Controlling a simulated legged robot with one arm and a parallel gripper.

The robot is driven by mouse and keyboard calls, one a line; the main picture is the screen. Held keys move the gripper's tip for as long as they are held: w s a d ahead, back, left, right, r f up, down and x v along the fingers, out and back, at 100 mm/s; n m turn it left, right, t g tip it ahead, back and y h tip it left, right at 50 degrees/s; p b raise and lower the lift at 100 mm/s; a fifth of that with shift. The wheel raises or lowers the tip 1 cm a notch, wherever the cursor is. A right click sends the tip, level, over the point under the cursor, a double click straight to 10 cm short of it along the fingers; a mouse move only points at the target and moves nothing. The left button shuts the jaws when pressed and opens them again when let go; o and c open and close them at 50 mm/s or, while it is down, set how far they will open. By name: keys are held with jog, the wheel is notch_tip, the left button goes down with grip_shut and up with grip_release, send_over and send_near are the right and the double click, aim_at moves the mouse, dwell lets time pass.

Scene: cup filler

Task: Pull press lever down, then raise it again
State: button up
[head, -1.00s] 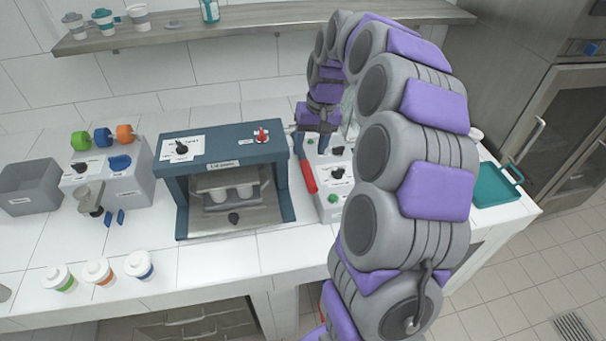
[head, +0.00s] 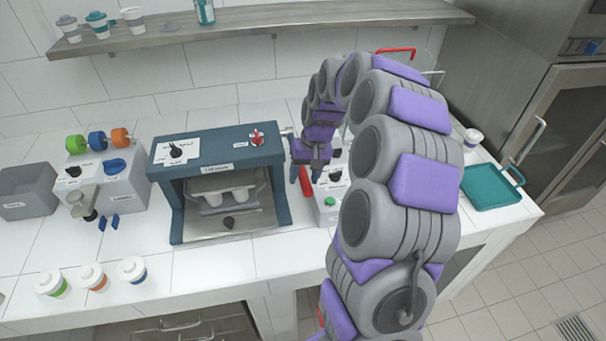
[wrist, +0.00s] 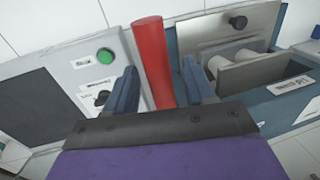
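The lid press (head: 218,150) is a dark blue frame on the counter. Its lever has a red handle (head: 306,184) hanging at the press's right side. The red handle also shows in the wrist view (wrist: 155,62), upright between my two blue fingers with a gap on each side. My gripper (head: 304,178) is open at the handle; it also shows in the wrist view (wrist: 160,82). The upper part of the lever is hidden behind my gripper in the head view. Cups (head: 232,193) are inside the press.
A grey control box with a green button (wrist: 105,56) stands right of the press, close to my gripper. A teal tray (head: 490,187) is at the counter's right end. Lidded cups (head: 132,270) stand at the front left. A shelf (head: 250,22) runs above.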

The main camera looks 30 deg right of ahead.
jog(key=shift+d+f, duration=0.1)
jog(key=shift+d, duration=0.5)
jog(key=c, duration=0.3)
jog(key=shift+a, duration=0.7)
jog(key=c, duration=0.4)
jog(key=shift+c, duration=1)
jog(key=shift+d, duration=0.25)
grip_shut()
jog(key=shift+a, duration=0.15)
